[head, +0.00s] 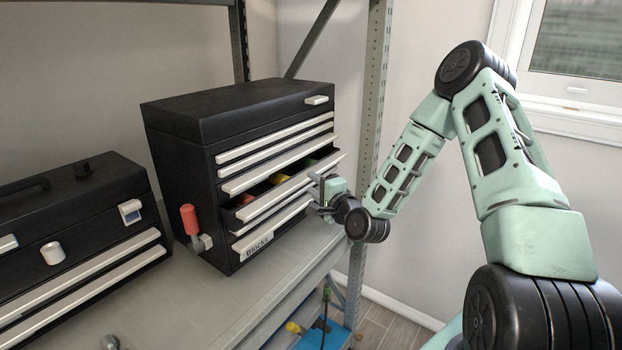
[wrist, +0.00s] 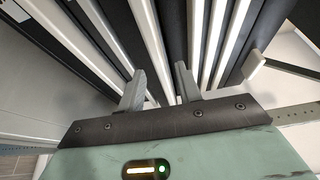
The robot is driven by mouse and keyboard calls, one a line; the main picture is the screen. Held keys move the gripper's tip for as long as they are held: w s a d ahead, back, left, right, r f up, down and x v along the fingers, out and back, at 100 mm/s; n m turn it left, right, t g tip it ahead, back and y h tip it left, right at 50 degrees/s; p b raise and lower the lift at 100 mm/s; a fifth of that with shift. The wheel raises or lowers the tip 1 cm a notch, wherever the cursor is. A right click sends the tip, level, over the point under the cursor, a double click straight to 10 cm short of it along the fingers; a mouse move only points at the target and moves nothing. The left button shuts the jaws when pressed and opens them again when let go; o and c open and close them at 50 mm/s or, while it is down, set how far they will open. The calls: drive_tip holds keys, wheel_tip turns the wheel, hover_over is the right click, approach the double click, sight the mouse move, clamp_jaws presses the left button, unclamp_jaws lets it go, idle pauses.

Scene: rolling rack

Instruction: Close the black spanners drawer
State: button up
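The black toolbox (head: 190,165) stands on a grey shelf, with several drawers that have pale front strips. One middle drawer (head: 290,188) is pulled out, and red, yellow and green items show inside it. No spanners label is readable on it. My gripper (head: 318,190) is in front of the toolbox at the right end of this drawer's front. In the wrist view, my gripper's two fingers (wrist: 160,82) are apart and point at the drawer fronts. Pale strips run behind and between them. Whether a finger touches a strip cannot be told.
A red-handled tool (head: 190,222) stands by the toolbox's left front corner. A second black toolbox (head: 70,230) is at the left. A perforated rack post (head: 372,120) rises close to my wrist. The shelf front is mostly clear.

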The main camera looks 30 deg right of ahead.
sight(305, 183)
drive_tip(key=shift+w+d, duration=0.1)
drive_tip(key=shift+w, duration=0.95)
clamp_jaws()
drive_tip(key=w, duration=0.1)
drive_tip(key=w+a+b, duration=0.1)
drive_tip(key=w, duration=0.1)
drive_tip(key=shift+w+a+f, duration=0.1)
drive_tip(key=shift+a+f, duration=0.05)
unclamp_jaws()
